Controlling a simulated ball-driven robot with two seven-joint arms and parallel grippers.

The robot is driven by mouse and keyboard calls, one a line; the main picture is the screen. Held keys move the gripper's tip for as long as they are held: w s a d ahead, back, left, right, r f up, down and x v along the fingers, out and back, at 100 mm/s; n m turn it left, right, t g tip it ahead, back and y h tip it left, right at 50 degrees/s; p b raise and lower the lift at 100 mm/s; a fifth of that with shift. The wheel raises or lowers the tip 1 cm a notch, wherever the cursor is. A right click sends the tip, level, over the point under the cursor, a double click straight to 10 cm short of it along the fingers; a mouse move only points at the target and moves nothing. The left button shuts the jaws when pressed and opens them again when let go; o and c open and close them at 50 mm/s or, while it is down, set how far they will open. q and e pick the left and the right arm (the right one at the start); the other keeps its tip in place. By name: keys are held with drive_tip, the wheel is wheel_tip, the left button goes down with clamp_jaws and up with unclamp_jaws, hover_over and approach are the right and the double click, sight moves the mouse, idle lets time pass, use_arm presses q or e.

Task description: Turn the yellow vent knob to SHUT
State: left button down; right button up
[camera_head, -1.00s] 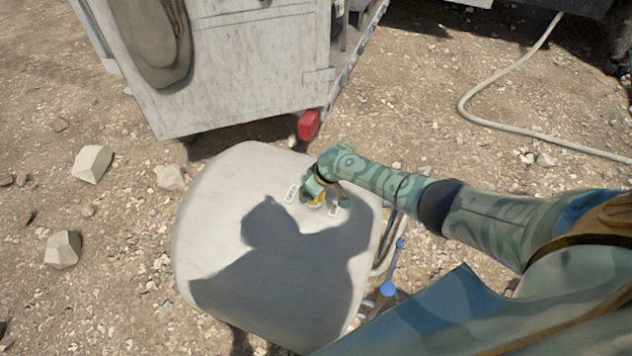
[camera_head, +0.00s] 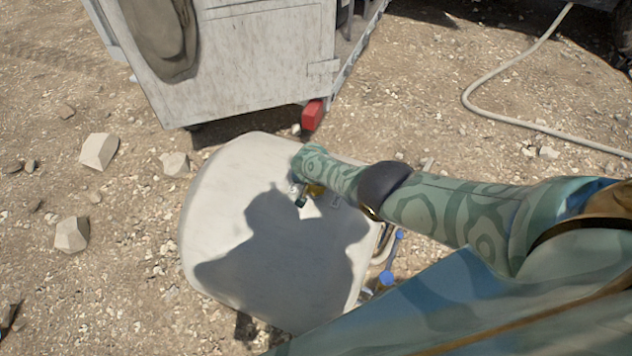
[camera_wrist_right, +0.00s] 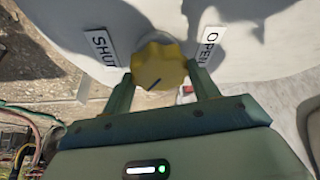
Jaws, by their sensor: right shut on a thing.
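The yellow vent knob (camera_wrist_right: 158,66) sits on the pale rounded tank top (camera_head: 225,205). In the right wrist view it stands between a SHUT label (camera_wrist_right: 103,46) on the left and an OPEN label (camera_wrist_right: 211,46) on the right. A short dark blue line on the knob lies on its near side, slanting toward the lower left. My right gripper (camera_wrist_right: 162,88) has a finger on each side of the knob and is shut on it. In the head view my right arm covers most of the knob (camera_head: 315,190). My left gripper is not in view.
A weathered white cabinet (camera_head: 265,60) with a red block (camera_head: 312,114) at its corner stands behind the tank. Blue-capped levers (camera_head: 388,277) are at the tank's right side. Pale rocks (camera_head: 99,150) lie left, and a hose (camera_head: 540,125) at right.

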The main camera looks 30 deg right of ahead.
drive_tip(key=m+g+h+b, duration=0.1)
drive_tip(key=m+b, duration=0.1)
drive_tip(key=m, duration=0.2)
drive_tip(key=shift+a+f, duration=0.1)
drive_tip(key=shift+f, duration=0.05)
drive_tip(key=shift+w+f+m+g+b, duration=0.1)
drive_tip(key=shift+m+g+b, duration=0.3)
drive_tip(key=shift+m+b, duration=0.25)
drive_tip(key=m+g+b, duration=0.1)
drive_tip(key=m+b, duration=0.1)
drive_tip(key=m, duration=0.1)
drive_tip(key=shift+w+h, duration=0.1)
drive_tip(key=shift+h, duration=0.3)
drive_tip(key=shift+m+g+b, duration=0.6)
drive_tip(key=shift+m+b, duration=0.75)
drive_tip(key=shift+m, duration=0.3)
drive_tip(key=shift+r, duration=0.25)
drive_tip(key=shift+w, duration=0.1)
drive_tip(key=o, duration=1)
drive_tip(key=shift+c, duration=0.2)
